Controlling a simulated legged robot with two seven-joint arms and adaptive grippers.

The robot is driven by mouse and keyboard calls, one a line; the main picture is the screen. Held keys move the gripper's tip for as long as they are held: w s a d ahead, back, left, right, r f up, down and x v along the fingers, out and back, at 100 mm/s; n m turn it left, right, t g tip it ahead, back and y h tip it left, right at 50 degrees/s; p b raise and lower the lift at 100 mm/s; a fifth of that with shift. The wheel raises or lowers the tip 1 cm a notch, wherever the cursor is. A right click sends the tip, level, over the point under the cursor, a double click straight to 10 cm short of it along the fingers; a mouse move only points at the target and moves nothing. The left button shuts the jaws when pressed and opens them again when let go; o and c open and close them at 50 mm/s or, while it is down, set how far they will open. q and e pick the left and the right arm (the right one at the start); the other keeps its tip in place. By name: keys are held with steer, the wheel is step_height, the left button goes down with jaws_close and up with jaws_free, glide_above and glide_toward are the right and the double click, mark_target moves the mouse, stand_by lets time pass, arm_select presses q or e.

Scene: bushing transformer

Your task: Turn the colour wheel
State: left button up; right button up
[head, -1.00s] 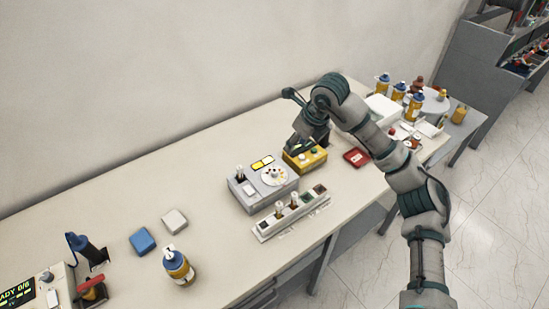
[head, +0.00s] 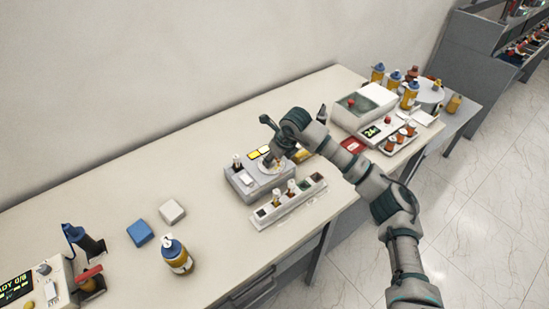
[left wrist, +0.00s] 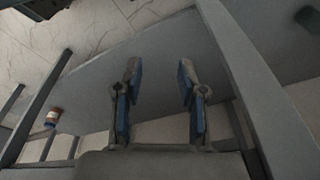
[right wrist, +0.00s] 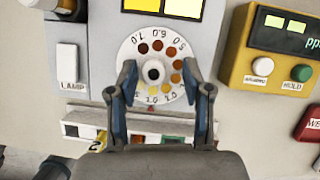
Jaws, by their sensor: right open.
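In the right wrist view the wheel (right wrist: 155,45) lies between and just beyond the fingers of my open right gripper (right wrist: 160,78). The fingers straddle its lower part; I cannot tell whether they touch it. My left gripper (left wrist: 159,75) is open and empty, with metal legs and floor around it; it is not in the head view.
A yellow meter (right wrist: 285,50) with two buttons stands right of the instrument. A white rack (head: 290,203) with vials is in front. A blue block (head: 140,233), a white block (head: 172,211) and a bottle (head: 177,255) stand left. The back left of the bench is clear.

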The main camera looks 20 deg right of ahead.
steer(key=shift+a, duration=0.65)
steer(key=shift+c, duration=1.2)
steer(key=shift+d, duration=0.1)
steer(key=c, duration=0.4)
steer(key=shift+d, duration=0.25)
jaws_close()
steer(key=shift+d+f, duration=0.15)
steer(key=shift+d, duration=0.05)
steer(key=shift+a, duration=0.3)
steer(key=m+p, duration=0.1)
steer(key=m, duration=0.1)
steer(key=m+h+p, duration=0.1)
steer(key=m, duration=0.1)
steer(key=shift+s+h, duration=0.1)
steer(key=shift+h, duration=0.2)
arm_select(q)
steer(key=s+a+f+p, duration=0.1)
steer(key=s+f, duration=0.2)
steer(key=f, duration=0.5)
steer(key=shift+s, duration=0.2)
arm_select(e)
steer(key=shift+f+m+h, duration=0.1)
steer(key=shift+m+h, duration=0.5)
steer(key=shift+m, duration=0.9)
arm_select(q)
steer(key=shift+a+f, duration=0.15)
steer(key=shift+f, duration=0.05)
